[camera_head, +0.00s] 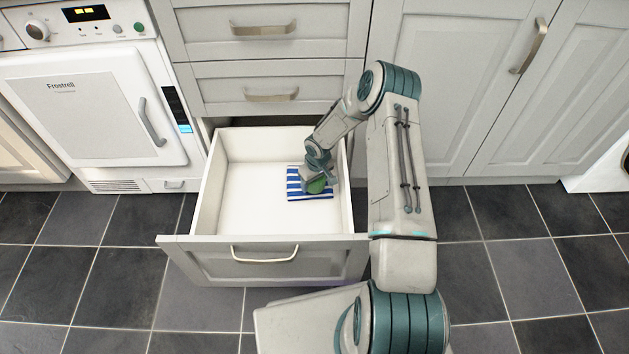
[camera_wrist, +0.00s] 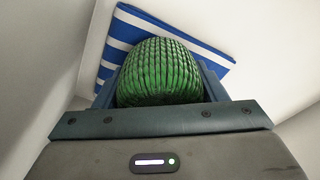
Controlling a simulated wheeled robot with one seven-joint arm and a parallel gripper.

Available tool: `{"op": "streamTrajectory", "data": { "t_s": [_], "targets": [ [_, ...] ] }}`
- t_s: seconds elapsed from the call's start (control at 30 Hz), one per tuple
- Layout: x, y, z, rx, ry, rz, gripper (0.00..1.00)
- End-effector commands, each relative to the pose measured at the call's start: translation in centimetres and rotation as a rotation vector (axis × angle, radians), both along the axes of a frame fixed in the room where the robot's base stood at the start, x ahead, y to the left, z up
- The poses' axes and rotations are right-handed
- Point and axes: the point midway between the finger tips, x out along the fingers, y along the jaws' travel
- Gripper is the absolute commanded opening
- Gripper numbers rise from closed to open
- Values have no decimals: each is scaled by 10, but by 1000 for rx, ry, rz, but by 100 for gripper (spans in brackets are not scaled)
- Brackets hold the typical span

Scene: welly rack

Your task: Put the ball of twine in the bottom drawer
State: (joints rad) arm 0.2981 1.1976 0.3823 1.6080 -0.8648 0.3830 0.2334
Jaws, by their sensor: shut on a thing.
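The bottom drawer (camera_head: 225,205) is pulled open, with a white inside. The green ball of twine (camera_head: 316,186) is low inside it on the right, over a blue-and-white striped cloth (camera_head: 295,183). In the wrist view the ball of twine (camera_wrist: 160,72) sits between the fingers of my gripper (camera_wrist: 158,90), with the striped cloth (camera_wrist: 205,52) behind it. My gripper (camera_head: 318,183) is shut on the ball. I cannot tell whether the ball touches the cloth. The far part of the ball is hidden.
Two closed drawers (camera_head: 268,85) are above the open one. A white appliance (camera_head: 95,110) stands to the left and closed cupboard doors (camera_head: 460,90) to the right. The left half of the drawer is empty. Dark floor tiles (camera_head: 120,280) lie in front.

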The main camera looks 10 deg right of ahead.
Motion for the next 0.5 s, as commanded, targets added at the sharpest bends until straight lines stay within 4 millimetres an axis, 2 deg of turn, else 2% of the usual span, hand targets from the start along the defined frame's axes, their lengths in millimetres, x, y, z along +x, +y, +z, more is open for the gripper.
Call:
{"op": "streamTrajectory", "data": {
  "t_s": [0.33, 0.37, 0.4, 0.5],
  "targets": [
    [1, 0, -7, -1, -1, 1, 40],
    [0, 0, -7, 0, -1, 1, 73],
    [0, 0, -7, 0, -1, 1, 84],
    [0, 0, -7, 0, -1, 1, 87]
  ]
}}
